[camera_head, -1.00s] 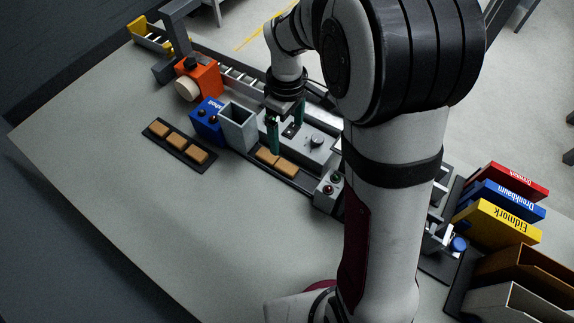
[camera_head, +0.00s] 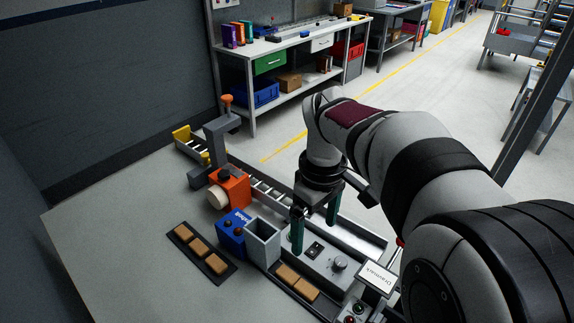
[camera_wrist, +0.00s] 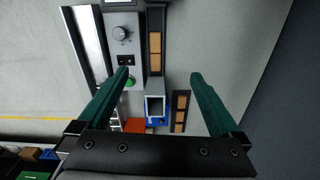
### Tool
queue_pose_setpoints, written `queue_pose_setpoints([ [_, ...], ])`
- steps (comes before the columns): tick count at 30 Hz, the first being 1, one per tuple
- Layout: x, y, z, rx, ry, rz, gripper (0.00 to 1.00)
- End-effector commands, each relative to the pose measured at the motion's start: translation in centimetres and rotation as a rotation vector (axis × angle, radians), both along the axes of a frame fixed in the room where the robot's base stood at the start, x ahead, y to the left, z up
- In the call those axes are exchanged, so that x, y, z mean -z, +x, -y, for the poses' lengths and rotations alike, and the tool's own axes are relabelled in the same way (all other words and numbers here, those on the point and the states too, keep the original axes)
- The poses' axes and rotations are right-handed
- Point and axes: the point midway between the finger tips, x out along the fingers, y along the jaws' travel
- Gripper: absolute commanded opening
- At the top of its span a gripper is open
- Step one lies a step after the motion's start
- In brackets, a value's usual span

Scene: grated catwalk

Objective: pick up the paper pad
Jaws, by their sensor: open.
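My gripper (camera_head: 315,235) is open and empty, its two green fingers pointing down above the grey machine panel with a knob (camera_head: 339,264). In the wrist view, my gripper (camera_wrist: 160,75) has its fingers spread wide with nothing between the tips. I cannot surely identify the paper pad. A white lettered piece (camera_head: 376,278) stands right of the panel in the head view; I cannot tell whether it is a pad or a sign. Tan blocks (camera_head: 297,283) lie in a dark tray in front of the panel, and more tan blocks (camera_head: 200,249) lie on a dark tray at left.
A grey open-topped box (camera_head: 263,242), a blue block (camera_head: 233,232) and an orange unit (camera_head: 230,187) stand left of my gripper. A button box (camera_head: 355,308) is at the front. The left table surface (camera_head: 130,255) is clear. A shelved workbench (camera_head: 290,45) stands beyond.

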Motion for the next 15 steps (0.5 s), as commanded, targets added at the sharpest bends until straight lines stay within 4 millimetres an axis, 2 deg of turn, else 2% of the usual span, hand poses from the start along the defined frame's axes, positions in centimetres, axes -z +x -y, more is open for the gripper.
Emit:
queue_pose_setpoints([
  [2,-0.8,-4.8,-0.1,0.224,0.028,-0.006,1.0],
  [3,-0.8,-7.9,-0.2,0.377,0.046,-0.016,1.0],
  [6,0.3,-15.1,-0.7,0.744,0.085,-0.052,1.0],
  [9,2.1,-20.1,-1.2,1.016,0.107,-0.089,1.0],
  [10,2.5,-21.0,-1.3,1.071,0.111,-0.097,0.98],
  [12,3.2,-22.3,-1.5,1.151,0.115,-0.11,0.86],
  [15,3.5,-22.7,-1.6,1.179,0.115,-0.116,0.68],
])
